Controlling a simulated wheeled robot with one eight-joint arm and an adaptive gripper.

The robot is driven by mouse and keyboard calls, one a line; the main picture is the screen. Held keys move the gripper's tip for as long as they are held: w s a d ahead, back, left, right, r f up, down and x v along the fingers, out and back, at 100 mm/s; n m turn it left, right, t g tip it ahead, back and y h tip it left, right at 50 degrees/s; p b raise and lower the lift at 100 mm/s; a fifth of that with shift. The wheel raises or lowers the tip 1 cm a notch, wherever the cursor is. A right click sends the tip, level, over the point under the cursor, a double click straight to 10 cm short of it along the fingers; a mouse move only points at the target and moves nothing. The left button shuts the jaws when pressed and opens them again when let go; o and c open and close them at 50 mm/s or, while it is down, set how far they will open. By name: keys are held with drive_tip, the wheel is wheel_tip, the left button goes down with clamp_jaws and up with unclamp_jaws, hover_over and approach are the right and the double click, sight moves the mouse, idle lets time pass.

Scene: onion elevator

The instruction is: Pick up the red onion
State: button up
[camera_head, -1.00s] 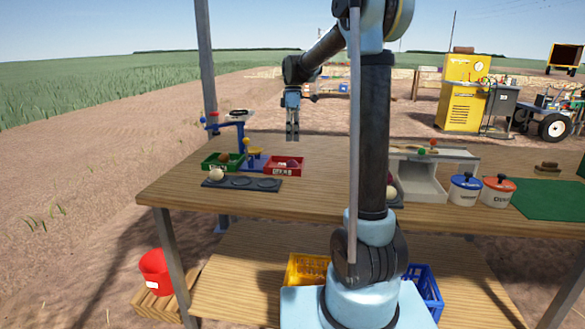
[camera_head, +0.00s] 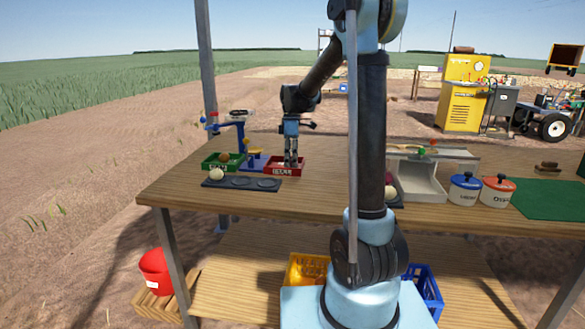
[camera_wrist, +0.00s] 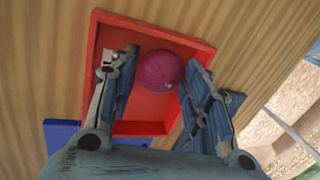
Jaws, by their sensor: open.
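The red onion (camera_wrist: 160,69) lies in the red tray (camera_wrist: 142,128) in the wrist view, towards the tray's right side. My gripper (camera_wrist: 158,80) is open, with one finger on each side of the onion. The right finger is close beside the onion, and I cannot tell whether they touch. A gap shows between the onion and the left finger. In the head view my gripper (camera_head: 291,162) points down into the red tray (camera_head: 284,171), and the onion there is hidden behind the fingers.
A green tray (camera_head: 209,167) and a blue stand (camera_head: 238,117) are left of the red tray. A dark plate (camera_head: 228,183) with a pale onion (camera_head: 220,174) lies in front. Blue (camera_head: 465,189) and orange (camera_head: 497,192) pots stand at the right. The wooden table between is mostly clear.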

drive_tip(key=c, duration=0.7)
drive_tip(key=shift+r, duration=0.1)
wheel_tip(320, 180, up, 10)
drive_tip(key=shift+f, duration=0.1)
drive_tip(key=shift+s, duration=0.1)
